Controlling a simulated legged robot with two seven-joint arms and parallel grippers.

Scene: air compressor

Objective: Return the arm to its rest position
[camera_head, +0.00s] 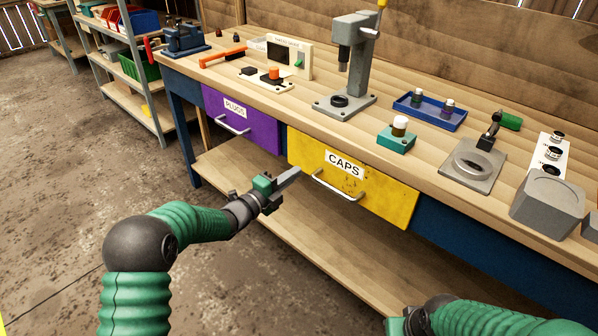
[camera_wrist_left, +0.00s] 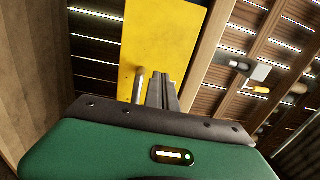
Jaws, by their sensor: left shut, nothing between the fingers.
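My left gripper (camera_head: 289,179) is shut and empty. It is in front of the workbench, close to the left side of the yellow CAPS drawer (camera_head: 378,194) and below the purple PLUGS drawer. In the left wrist view its shut fingers (camera_wrist_left: 162,92) point toward the yellow drawer front (camera_wrist_left: 165,40), beside the metal handle (camera_wrist_left: 138,86). I cannot tell whether they touch the handle. My right arm (camera_head: 480,318) shows at the bottom right of the head view, with its fingers out of the frame.
The workbench top (camera_head: 290,105) carries a press (camera_head: 352,60), a blue tray (camera_head: 430,112), a teal block (camera_head: 396,138) and a grey box (camera_head: 547,200). The purple drawer (camera_head: 241,117) looks shut. A lower shelf (camera_head: 300,250) runs below. Open floor (camera_head: 60,180) lies to the left.

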